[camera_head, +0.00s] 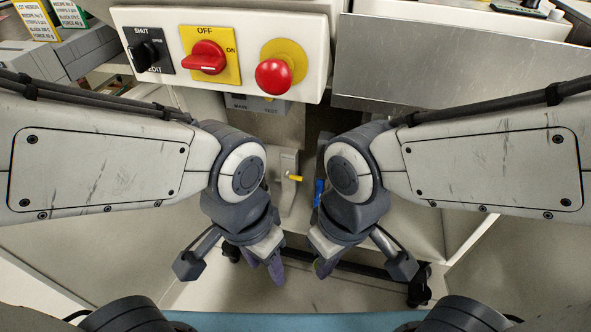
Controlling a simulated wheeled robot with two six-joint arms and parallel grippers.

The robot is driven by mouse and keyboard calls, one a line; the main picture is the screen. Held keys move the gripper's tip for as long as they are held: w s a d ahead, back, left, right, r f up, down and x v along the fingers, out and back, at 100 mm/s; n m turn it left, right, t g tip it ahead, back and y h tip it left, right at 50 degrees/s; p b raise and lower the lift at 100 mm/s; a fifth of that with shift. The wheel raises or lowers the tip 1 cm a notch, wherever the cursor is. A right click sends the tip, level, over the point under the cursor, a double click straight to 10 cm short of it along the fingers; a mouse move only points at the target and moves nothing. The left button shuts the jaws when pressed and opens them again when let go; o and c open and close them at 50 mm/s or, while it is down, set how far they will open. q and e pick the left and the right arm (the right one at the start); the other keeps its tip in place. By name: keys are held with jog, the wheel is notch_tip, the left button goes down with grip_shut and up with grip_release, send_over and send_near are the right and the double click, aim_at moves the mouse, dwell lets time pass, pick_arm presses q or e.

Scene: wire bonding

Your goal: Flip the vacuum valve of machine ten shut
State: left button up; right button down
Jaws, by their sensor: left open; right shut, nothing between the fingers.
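A small yellow lever (295,178) sticks out to the right from a pale bracket (288,163) low in the machine's open bay. A blue lever (319,187) hangs close to its right, partly hidden by my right arm. I cannot read a label on either, so I cannot tell which is the vacuum valve. My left gripper (277,268) is open and points down, below the yellow lever and apart from it. My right gripper (323,266) is shut and empty, below the blue lever and apart from it. Both sets of fingertips are partly hidden behind the wrists.
Above the bay is a white panel with a black switch (149,51) marked SHUT and EDIT, a red OFF/ON knob (207,57) and a red push button (274,76). A metal plate (440,62) is at upper right. Labelled boxes (38,14) stand at upper left.

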notch_tip(320, 180, up, 16)
jog(key=p, duration=1.3)
jog(key=shift+p, duration=0.4)
